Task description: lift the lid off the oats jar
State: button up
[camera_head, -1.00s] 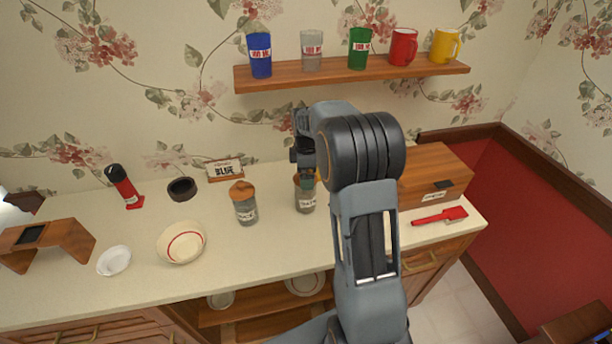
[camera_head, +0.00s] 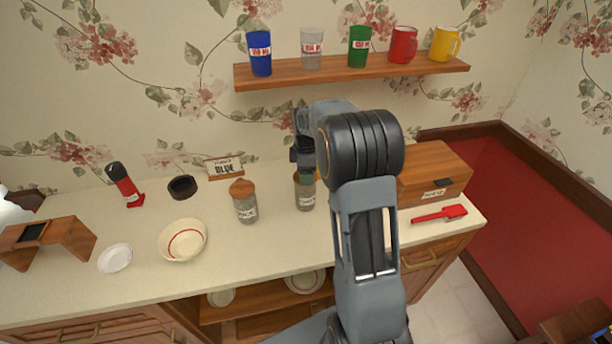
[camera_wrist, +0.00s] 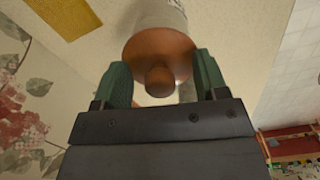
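A clear jar with a pale label (camera_head: 305,198) stands on the counter under my gripper; its label is too small to read surely. Its orange-brown round lid (camera_wrist: 143,45) with a knob (camera_wrist: 160,81) faces the wrist camera and appears seated on the jar. My gripper (camera_wrist: 163,78) is open, its green fingers on either side of the knob, with gaps between them and the knob. Whether the fingers touch the lid's rim cannot be told. In the head view my arm partly hides the jar's top. A second similar jar (camera_head: 245,208), with its lid on, stands to the left.
A wooden box (camera_head: 440,165) stands close on the right, with a red brush-like tool (camera_head: 440,214) in front. A sign (camera_head: 224,168), dark ring (camera_head: 183,187) and bowl (camera_head: 182,240) are left. A wall shelf (camera_head: 350,72) with several cups is above. The front counter is clear.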

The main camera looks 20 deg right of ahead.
jog(key=shift+s+f, duration=0.1)
jog(key=shift+f, duration=0.2)
jog(key=shift+r, duration=0.2)
jog(key=shift+c, duration=0.4)
jog(key=shift+r, duration=0.3)
grip_shut()
notch_tip(320, 180, up, 3)
jog(key=shift+f+b, duration=0.2)
jog(key=shift+b, duration=0.15)
jog(key=s+a+r, duration=0.4)
jog(key=s+r, duration=0.9)
jog(key=shift+r, duration=0.35)
